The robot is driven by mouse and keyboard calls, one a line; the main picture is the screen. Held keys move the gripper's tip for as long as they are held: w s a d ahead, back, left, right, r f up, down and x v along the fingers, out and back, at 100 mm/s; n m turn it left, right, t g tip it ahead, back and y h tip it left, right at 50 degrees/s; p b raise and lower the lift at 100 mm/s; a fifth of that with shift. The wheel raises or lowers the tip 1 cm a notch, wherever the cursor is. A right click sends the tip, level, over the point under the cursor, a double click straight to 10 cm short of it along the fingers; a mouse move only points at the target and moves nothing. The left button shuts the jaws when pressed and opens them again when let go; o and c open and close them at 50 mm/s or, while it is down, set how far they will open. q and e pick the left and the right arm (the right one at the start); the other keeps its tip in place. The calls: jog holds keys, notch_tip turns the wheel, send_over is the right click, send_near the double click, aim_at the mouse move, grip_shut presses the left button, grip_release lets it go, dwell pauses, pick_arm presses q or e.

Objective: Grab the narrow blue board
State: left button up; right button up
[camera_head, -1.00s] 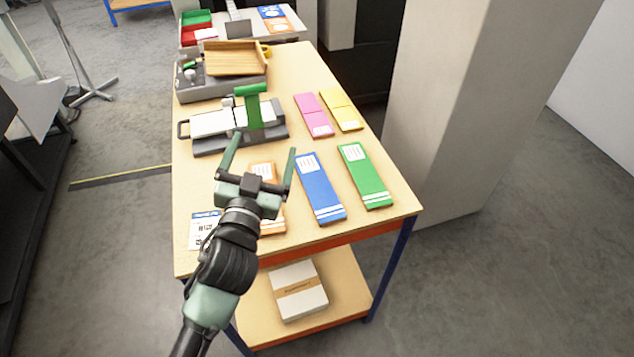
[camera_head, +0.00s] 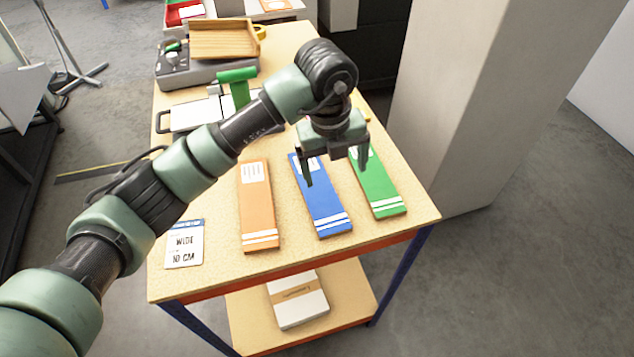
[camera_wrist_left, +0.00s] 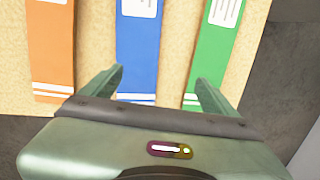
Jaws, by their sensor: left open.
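The blue board (camera_head: 322,205) lies flat on the table between the orange and green boards, with a white label at its far end and white stripes at its near end. It also shows in the left wrist view (camera_wrist_left: 137,55). My left gripper (camera_head: 336,166) is open and empty above the table, pointing down. In the head view one finger overlaps the blue board and the other overlaps the green board. In the left wrist view the blue board lies between the fingers (camera_wrist_left: 157,88), nearer the left one. My right gripper is not in view.
The orange board (camera_head: 258,210) and the green board (camera_head: 383,195) flank the blue one with narrow gaps. A card reading "WIDE 10 CM" (camera_head: 184,247) lies at the near left. A wooden tray (camera_head: 222,40) stands at the back. A pale column (camera_head: 470,110) rises right of the table.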

aim_at(317, 187)
pick_arm(q)
jog(key=a, duration=0.1)
jog(key=w+a+y, duration=0.1)
jog(key=a+n, duration=0.1)
jog(key=shift+w+a+r+t+y, duration=0.1)
jog(key=shift+w+r+t+y, duration=0.2)
jog(key=shift+w+t+y, duration=0.1)
notch_tip(317, 187, down, 7)
jog(key=p, duration=0.3)
jog(key=shift+s+a, duration=0.1)
jog(key=shift+s, duration=0.05)
jog(key=shift+f, duration=0.25)
jog(key=c, duration=1.5)
jog(key=shift+r, duration=0.15)
